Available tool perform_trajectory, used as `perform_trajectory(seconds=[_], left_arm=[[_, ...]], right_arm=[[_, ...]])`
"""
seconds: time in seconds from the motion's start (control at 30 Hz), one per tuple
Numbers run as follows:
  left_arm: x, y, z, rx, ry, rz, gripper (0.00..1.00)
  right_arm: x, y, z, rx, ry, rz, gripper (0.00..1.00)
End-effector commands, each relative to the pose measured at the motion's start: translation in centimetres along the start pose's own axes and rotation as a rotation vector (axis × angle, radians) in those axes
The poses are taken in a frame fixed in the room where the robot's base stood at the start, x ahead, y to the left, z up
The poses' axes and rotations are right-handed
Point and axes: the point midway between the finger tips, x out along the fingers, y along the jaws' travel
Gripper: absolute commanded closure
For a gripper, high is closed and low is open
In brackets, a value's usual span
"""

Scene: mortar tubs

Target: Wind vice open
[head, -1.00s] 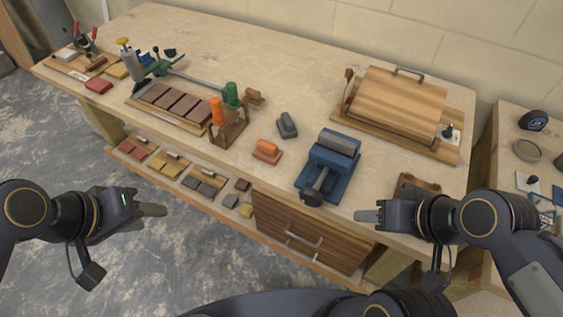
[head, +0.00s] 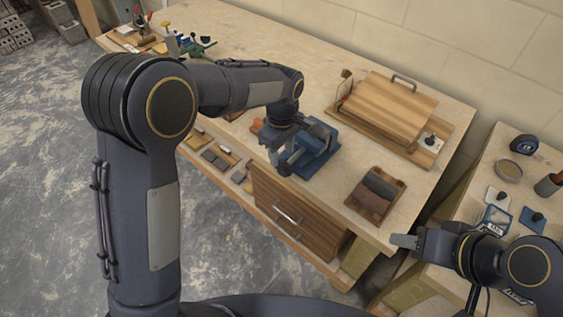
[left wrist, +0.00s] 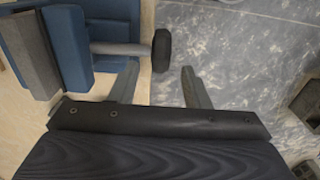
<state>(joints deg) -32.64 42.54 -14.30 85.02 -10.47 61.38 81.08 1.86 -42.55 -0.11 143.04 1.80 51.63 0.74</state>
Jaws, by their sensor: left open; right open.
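The blue vice (head: 318,158) stands at the front edge of the bench, partly hidden in the head view by my left arm. In the left wrist view the vice (left wrist: 72,45) is at the upper left. Its grey screw shaft (left wrist: 120,48) ends in a round black handle knob (left wrist: 161,50). My left gripper (left wrist: 158,82) is open, with its fingers apart below the knob and nothing between them. In the head view the left gripper (head: 276,158) is beside the vice's front end. My right gripper (head: 404,241) is open and empty near the bench's right front corner.
A wooden press-like box (head: 390,105) with a metal handle stands behind the vice. A wooden block with a dark roller (head: 377,190) lies to its right. A drawer (head: 290,210) is under the bench. A side table (head: 520,180) with tools is at the right.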

Motion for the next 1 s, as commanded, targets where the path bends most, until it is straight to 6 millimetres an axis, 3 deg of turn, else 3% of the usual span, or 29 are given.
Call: perform_trajectory(seconds=[0.3, 0.7, 1.0], left_arm=[[4.7, -0.1, 0.0, 0.0, -0.002, -0.002, 0.57], [5.5, 0.0, 0.0, 0.001, -0.002, 0.001, 0.58], [5.5, -0.1, 0.0, 0.002, -0.002, 0.001, 0.98]], right_arm=[[-0.5, -0.2, -0.2, 0.0, 0.0, 0.0, 0.57], [-0.5, -0.2, -0.2, 0.0, 0.0, 0.0, 0.57], [-0.5, -0.2, -0.2, 0.0, 0.0, 0.0, 0.57]])
